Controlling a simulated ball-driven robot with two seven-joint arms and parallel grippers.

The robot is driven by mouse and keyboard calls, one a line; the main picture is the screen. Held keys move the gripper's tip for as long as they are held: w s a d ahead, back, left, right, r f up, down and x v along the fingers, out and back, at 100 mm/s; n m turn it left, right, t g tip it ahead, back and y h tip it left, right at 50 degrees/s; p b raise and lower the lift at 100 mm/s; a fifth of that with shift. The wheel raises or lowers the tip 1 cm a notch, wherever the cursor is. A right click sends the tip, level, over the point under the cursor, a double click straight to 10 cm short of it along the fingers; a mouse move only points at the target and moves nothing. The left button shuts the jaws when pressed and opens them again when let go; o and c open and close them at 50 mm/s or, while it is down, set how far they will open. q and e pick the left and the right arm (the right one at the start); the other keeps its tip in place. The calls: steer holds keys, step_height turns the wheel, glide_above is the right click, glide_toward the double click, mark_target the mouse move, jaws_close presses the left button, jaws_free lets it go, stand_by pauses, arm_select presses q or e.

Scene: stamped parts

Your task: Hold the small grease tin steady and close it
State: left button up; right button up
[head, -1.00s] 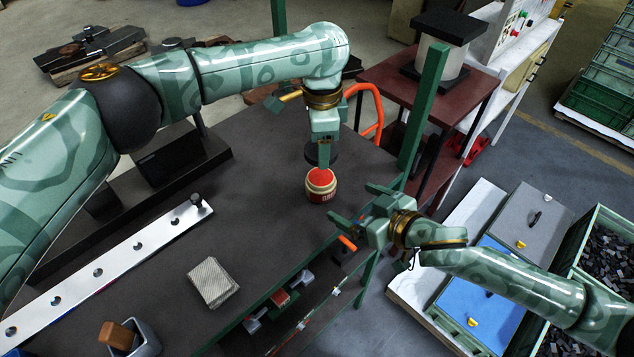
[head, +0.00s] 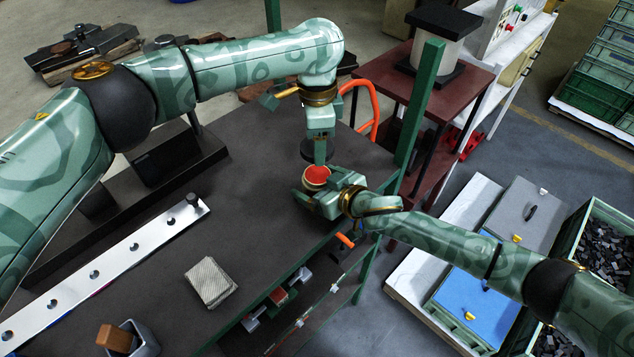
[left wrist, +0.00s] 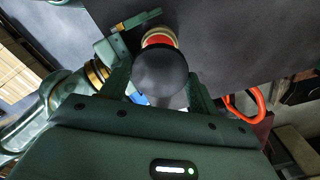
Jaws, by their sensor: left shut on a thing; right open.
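The small grease tin (head: 316,176), cream and red with a red top face, stands upright near the right edge of the dark bench. It also shows in the left wrist view (left wrist: 160,38), partly hidden. My left gripper (head: 320,152) points down above the tin, shut on a dark round lid (head: 307,151). In the left wrist view the lid (left wrist: 160,75) sits between the fingers and covers part of the tin. The lid looks apart from the tin. My right gripper (head: 312,185) is open at the tin, its fingers beside it; I cannot tell whether they touch.
A grey cloth stack (head: 210,282), a holed metal bar (head: 95,273) and a grey cup with a brown block (head: 145,341) lie on the bench's left and front. The bench middle is clear.

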arm_select(q)
steer(key=shift+d, duration=0.1)
arm_select(e)
steer(key=c, duration=1.5)
arm_select(q)
glide_above(317, 174)
steer(key=shift+f, duration=2.45)
steer(key=shift+f, duration=0.1)
steer(key=shift+f, duration=0.8)
steer(key=shift+f, duration=0.25)
